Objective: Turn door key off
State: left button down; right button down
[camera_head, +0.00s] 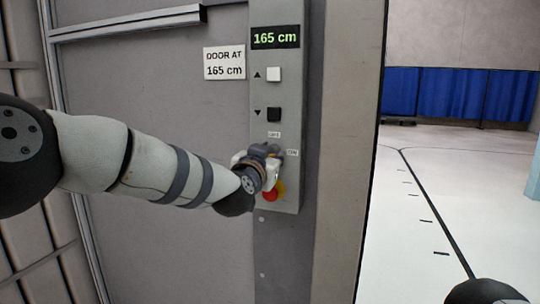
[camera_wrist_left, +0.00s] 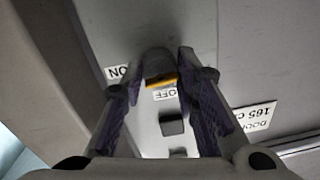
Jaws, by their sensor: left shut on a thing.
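The door key (camera_wrist_left: 158,62) is a dark knob with an orange-yellow edge on the grey control panel (camera_head: 262,90). It shows between the fingers in the left wrist view, with the OFF label (camera_wrist_left: 165,94) by its yellow edge and the ON label (camera_wrist_left: 117,72) to its left. My left gripper (camera_head: 268,158) is shut on the key. In the head view the gripper hides the key; the OFF label (camera_head: 274,135) is above it and the ON label (camera_head: 292,153) to its right. The key's exact angle is hard to tell. My right gripper is not in view.
A red button (camera_head: 271,195) sits just below my left gripper. Above are a black down button (camera_head: 273,114), a white up button (camera_head: 273,74) and a display (camera_head: 275,37) reading 165 cm. Open floor (camera_head: 420,210) lies to the right.

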pick_arm(q)
jog(key=n, duration=0.8)
jog(key=shift+n+p, duration=0.3)
jog(key=shift+p, duration=0.05)
jog(key=n, duration=0.4)
jog(key=shift+a+f+g, duration=0.1)
jog(key=shift+f+g, duration=0.05)
jog(key=shift+g, duration=0.25)
jog(key=shift+n+h+b, duration=0.3)
jog(key=shift+n+h, duration=0.1)
jog(key=shift+n, duration=1.5)
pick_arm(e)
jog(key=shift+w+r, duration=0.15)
pick_arm(q)
jog(key=c, duration=1.2)
grip_release()
jog(key=shift+c, duration=0.2)
